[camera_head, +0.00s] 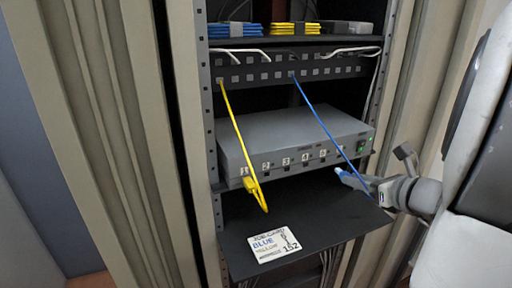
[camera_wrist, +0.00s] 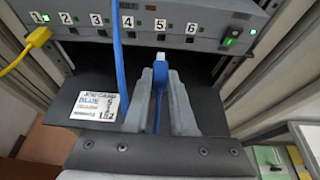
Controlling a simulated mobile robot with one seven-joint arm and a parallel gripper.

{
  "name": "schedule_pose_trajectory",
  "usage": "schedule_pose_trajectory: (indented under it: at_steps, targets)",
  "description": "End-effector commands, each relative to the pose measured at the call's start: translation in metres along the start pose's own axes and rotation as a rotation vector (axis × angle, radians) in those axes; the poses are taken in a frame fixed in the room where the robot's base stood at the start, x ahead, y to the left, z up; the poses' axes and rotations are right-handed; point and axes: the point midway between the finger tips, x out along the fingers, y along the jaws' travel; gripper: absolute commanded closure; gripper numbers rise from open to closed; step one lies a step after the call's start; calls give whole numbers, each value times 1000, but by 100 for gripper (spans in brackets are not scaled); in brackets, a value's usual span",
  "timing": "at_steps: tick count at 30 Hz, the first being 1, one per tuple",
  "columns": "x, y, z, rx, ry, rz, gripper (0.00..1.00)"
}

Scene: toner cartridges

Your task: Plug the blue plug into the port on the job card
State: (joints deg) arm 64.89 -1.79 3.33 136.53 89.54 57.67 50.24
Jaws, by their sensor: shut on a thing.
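The blue plug (camera_wrist: 160,68) is held between the fingers of my gripper (camera_wrist: 162,88), its tip pointing at the switch. In the head view the plug (camera_head: 350,179) is in front of the grey switch (camera_head: 290,135), low near its right side, and my gripper (camera_head: 378,188) reaches in from the right. In the wrist view the plug appears below the port labelled 5 (camera_wrist: 160,25), apart from it. The job card (camera_wrist: 97,108) lies on the black shelf; it reads BLUE, but I cannot read its port number surely. It also shows in the head view (camera_head: 273,244).
A yellow cable (camera_head: 233,125) hangs to a yellow plug (camera_wrist: 38,37) at port 1. The blue cable (camera_head: 318,118) runs down from the patch panel (camera_head: 262,75) and crosses the switch front near label 4. Rack posts stand on both sides. The black shelf (camera_head: 310,207) is otherwise clear.

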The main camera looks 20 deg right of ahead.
Motion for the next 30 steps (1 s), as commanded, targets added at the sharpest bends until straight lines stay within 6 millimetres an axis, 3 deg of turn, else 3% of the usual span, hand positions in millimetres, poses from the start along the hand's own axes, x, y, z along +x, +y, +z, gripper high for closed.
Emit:
schedule_pose_trajectory:
  at_steps: [15, 30]
  targets:
    - [35, 0, 7, -1, -1, 1, 100]
    - [39, 0, 9, 0, 0, 0, 100]
